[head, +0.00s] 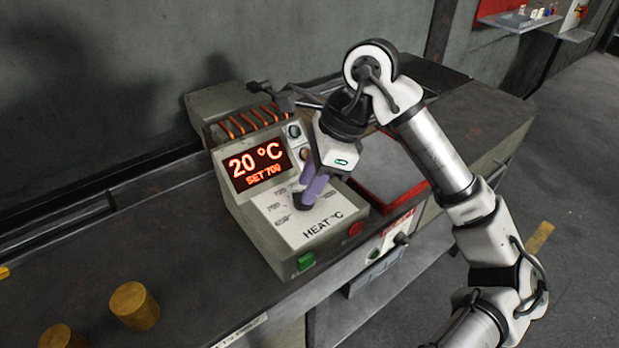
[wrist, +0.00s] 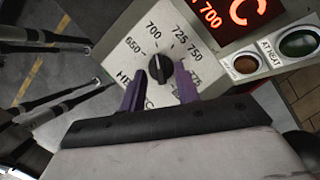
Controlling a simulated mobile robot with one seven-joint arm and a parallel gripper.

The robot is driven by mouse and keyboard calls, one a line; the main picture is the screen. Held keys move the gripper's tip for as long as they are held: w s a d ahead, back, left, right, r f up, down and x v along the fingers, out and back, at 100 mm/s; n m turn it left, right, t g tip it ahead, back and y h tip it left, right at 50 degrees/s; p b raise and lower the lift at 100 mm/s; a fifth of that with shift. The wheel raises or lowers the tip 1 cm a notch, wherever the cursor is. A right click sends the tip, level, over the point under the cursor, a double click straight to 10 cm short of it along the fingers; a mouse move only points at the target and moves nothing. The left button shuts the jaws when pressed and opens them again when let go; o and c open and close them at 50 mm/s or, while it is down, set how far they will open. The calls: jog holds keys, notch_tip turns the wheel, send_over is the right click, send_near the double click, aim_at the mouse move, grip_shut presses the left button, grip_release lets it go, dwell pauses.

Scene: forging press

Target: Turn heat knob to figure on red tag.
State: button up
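The heat knob (wrist: 160,68) is black and round with a raised grip, on the pale dial plate (wrist: 130,72) marked 650, 700, 725 and 750; other marks are partly hidden. Its grip points roughly to the upper left to top, near 700. My gripper (wrist: 159,72) has two purple fingers, one on each side of the knob, with a gap to it on both sides. In the head view my gripper (head: 311,190) reaches down over the dial and largely hides the knob. The display (head: 258,166) reads 20 °C and SET 700. A small red tag (head: 397,223) on the bench front is unreadable.
The control box carries a green button (head: 306,261) and a red button (head: 356,229) on its front edge. A red-edged tray (head: 392,205) lies to its right. Brass-coloured cylinders (head: 134,306) stand at the bench's left. The bench between is clear.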

jog(key=shift+a+f, duration=0.1)
jog(key=shift+f, duration=0.15)
grip_shut()
jog(key=shift+f+b, duration=0.1)
jog(key=shift+b, duration=0.35)
